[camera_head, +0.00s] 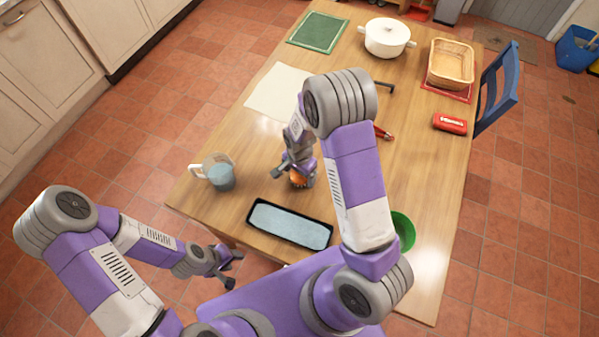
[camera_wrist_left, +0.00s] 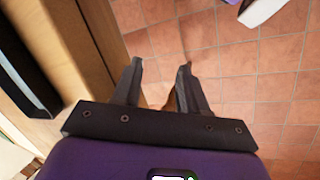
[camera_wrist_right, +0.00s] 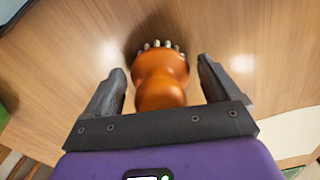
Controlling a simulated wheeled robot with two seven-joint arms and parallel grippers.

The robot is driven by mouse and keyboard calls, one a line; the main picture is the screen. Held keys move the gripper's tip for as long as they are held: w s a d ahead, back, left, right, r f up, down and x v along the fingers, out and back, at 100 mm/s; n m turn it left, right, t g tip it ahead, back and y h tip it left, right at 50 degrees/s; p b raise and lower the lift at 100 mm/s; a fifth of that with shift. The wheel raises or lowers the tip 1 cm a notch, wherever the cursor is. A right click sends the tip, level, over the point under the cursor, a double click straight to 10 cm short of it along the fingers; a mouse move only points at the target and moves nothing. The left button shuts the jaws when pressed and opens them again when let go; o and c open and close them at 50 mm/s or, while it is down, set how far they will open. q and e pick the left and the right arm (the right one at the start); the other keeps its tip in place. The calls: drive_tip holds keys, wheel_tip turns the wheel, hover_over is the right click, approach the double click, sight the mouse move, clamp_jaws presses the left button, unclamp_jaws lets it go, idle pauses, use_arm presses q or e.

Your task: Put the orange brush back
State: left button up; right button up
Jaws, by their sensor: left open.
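The orange brush (camera_wrist_right: 162,78) stands on the wooden table between the two fingers of my right gripper (camera_wrist_right: 158,80), its pale bristles pointing to the top of the right wrist view. A gap shows on both sides, so the fingers are open around it. In the head view, the brush (camera_head: 297,179) is partly hidden by my right gripper (camera_head: 297,175). My left gripper (camera_head: 233,268) is open and empty, low beside the table's near left edge; the left wrist view shows its spread fingers (camera_wrist_left: 160,85) above the tiled floor.
A black tray (camera_head: 290,224) with a pale inside lies at the near edge. A jug and cup (camera_head: 222,177) stand left, a green bowl (camera_head: 403,232) right. A white pot (camera_head: 387,37), basket (camera_head: 451,63) and red case (camera_head: 450,123) are farther back. A pale cloth (camera_head: 272,92) lies flat.

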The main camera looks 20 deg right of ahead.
drive_tip(key=shift+r, duration=0.1)
drive_tip(key=shift+r, duration=0.25)
wheel_tip(320, 180, up, 12)
drive_tip(key=p, duration=0.3)
drive_tip(key=shift+f, duration=0.15)
idle(0.3)
